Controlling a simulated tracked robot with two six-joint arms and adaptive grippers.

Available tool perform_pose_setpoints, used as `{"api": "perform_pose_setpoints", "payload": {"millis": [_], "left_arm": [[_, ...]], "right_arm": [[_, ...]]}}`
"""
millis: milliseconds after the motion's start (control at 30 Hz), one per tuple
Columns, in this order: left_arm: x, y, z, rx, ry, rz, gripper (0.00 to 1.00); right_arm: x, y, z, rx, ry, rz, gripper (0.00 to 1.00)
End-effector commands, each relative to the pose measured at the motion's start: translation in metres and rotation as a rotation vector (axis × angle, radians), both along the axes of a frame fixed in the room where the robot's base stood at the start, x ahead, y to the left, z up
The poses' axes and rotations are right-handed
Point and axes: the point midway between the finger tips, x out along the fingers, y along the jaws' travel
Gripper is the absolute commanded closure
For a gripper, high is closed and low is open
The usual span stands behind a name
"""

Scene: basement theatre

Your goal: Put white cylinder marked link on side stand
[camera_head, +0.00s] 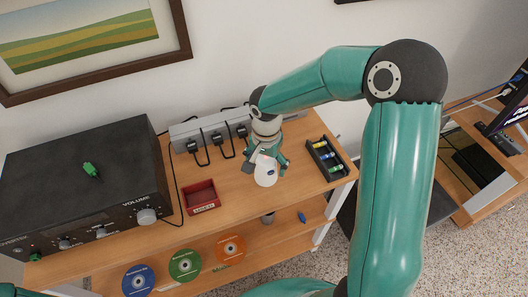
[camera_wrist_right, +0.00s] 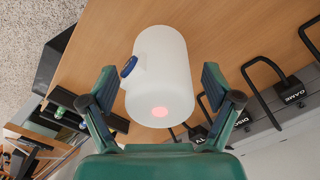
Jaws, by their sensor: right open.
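The white cylinder (camera_head: 265,177) stands on the wooden shelf unit's top, with a small blue mark on its side. In the right wrist view the cylinder (camera_wrist_right: 160,70) shows a blue oval badge and a pinkish spot on its near end; I cannot read the marking. My right gripper (camera_head: 268,160) is over the cylinder. In the wrist view its open fingers lie on either side of the cylinder, with gaps showing. A wooden stand (camera_head: 485,205) is at the far right; I cannot tell if it is the side stand. My left gripper is out of view.
A power strip (camera_head: 210,128) with black plugs runs behind the cylinder. A red box (camera_head: 201,196) is to its left and a black battery tray (camera_head: 325,158) to its right. A black amplifier (camera_head: 85,190) fills the left.

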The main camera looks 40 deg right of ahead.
Motion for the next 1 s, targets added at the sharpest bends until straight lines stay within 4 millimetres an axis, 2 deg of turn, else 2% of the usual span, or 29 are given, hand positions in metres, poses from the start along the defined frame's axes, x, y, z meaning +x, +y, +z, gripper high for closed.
{"api": "perform_pose_setpoints", "payload": {"millis": [167, 400, 600, 800, 1000], "left_arm": [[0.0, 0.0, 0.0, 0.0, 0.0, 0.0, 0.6], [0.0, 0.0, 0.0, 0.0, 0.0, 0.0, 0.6], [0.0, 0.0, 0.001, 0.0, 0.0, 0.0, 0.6], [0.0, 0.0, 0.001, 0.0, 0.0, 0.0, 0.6], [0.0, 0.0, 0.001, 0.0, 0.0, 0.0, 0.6]], "right_arm": [[0.002, 0.0, 0.026, -0.001, -0.008, 0.0, 0.11], [0.002, 0.0, 0.075, 0.0, -0.008, 0.0, 0.11], [0.002, 0.001, 0.106, 0.0, -0.004, 0.001, 0.11], [0.001, 0.001, 0.118, 0.001, -0.003, 0.001, 0.11], [0.001, 0.001, 0.118, 0.001, -0.002, 0.002, 0.11]]}}
